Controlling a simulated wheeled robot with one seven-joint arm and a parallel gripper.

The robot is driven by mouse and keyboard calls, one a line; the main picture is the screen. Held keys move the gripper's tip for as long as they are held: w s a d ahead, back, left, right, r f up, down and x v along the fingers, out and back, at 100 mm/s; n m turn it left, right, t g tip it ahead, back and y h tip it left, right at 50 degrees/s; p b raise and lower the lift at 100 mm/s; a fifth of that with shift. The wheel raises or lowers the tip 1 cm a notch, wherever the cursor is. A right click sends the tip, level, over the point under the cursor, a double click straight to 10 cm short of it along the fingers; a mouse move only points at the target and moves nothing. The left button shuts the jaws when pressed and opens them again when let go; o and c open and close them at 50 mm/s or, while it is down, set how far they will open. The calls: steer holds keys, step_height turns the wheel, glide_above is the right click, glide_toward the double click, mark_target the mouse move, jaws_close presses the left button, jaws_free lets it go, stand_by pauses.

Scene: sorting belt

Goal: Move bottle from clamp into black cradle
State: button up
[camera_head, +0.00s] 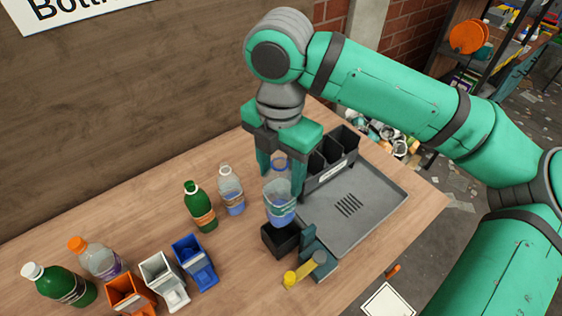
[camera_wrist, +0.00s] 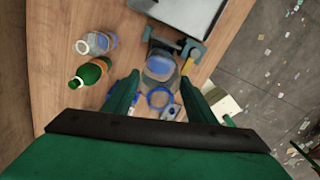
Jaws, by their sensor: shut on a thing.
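A clear bottle with blue liquid (camera_head: 281,205) is upright between the fingers of my gripper (camera_head: 281,178), which is shut on it near the top. In the wrist view the bottle (camera_wrist: 158,69) shows beyond my fingertips (camera_wrist: 162,95), with a blue ring at its neck. The black cradle (camera_head: 277,240) is directly below the bottle's base in the head view; the base overlaps its upper rim, and I cannot tell whether they touch. The teal clamp with a yellow handle (camera_head: 315,262) stands just right of the cradle, apart from the bottle. The cradle's inside is mostly hidden.
A green bottle (camera_head: 200,206) and another clear bottle (camera_head: 231,190) stand to the left. Blue (camera_head: 194,262), white (camera_head: 164,281) and orange (camera_head: 130,295) cradles are at front left. A grey tray (camera_head: 375,212) and black bins (camera_head: 340,150) lie right and behind.

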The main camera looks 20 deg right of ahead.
step_height(320, 180, down, 10)
steer(key=shift+f, duration=1.55)
steer(key=shift+s, duration=0.1)
steer(key=shift+f, duration=0.85)
steer(key=o, duration=1.5)
